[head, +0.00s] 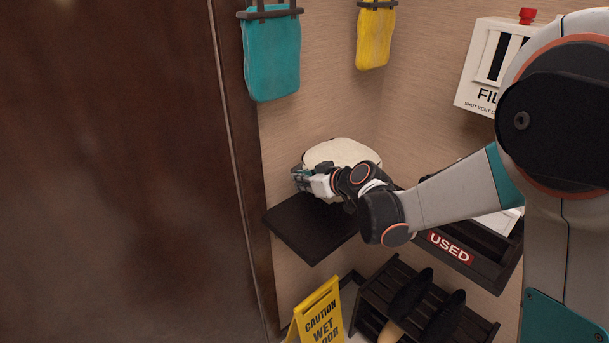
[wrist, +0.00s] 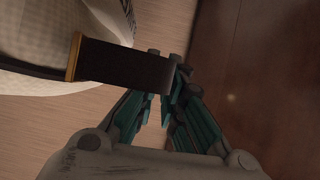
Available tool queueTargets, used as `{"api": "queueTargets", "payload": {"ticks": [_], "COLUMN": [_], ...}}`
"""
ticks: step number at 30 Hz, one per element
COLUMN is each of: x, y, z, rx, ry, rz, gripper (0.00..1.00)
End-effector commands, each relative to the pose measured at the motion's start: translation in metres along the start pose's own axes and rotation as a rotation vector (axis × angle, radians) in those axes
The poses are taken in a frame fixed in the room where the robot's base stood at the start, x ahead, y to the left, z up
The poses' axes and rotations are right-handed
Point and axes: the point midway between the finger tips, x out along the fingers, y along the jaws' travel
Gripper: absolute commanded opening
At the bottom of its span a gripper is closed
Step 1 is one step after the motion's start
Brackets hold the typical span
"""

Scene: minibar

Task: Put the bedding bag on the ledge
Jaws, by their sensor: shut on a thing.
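The bedding bag (head: 342,152) is a pale cream, rounded bag with dark trim, at the back corner by the wall. In the wrist view its pale side (wrist: 40,50) fills the upper left, and a dark strap (wrist: 120,68) with an orange-brown edge sticks out from it. My gripper (head: 301,180) is at the bag's left front side. In the wrist view my gripper (wrist: 165,78) has its fingertips shut on the strap's end. The ledge (head: 308,228) is a dark, flat wall shelf below the bag and gripper. My arm hides the bag's lower part, so I cannot tell whether it touches the ledge.
A dark bin marked USED (head: 450,247) is right of the ledge. Below are a dark slatted rack (head: 372,301) and a yellow wet-floor sign (head: 320,315). Teal (head: 272,57) and yellow (head: 375,37) bags hang above. A brown door (head: 110,170) fills the left. The ledge's front is bare.

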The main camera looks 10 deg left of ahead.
Motion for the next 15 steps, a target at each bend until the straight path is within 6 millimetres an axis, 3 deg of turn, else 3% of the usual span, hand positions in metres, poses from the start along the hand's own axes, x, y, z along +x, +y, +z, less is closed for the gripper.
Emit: {"api": "queueTargets", "payload": {"ticks": [15], "x": [0.022], "y": [-0.001], "z": [0.04], "rx": [-0.001], "ry": [0.0], "rz": [0.001], "gripper": [0.0]}}
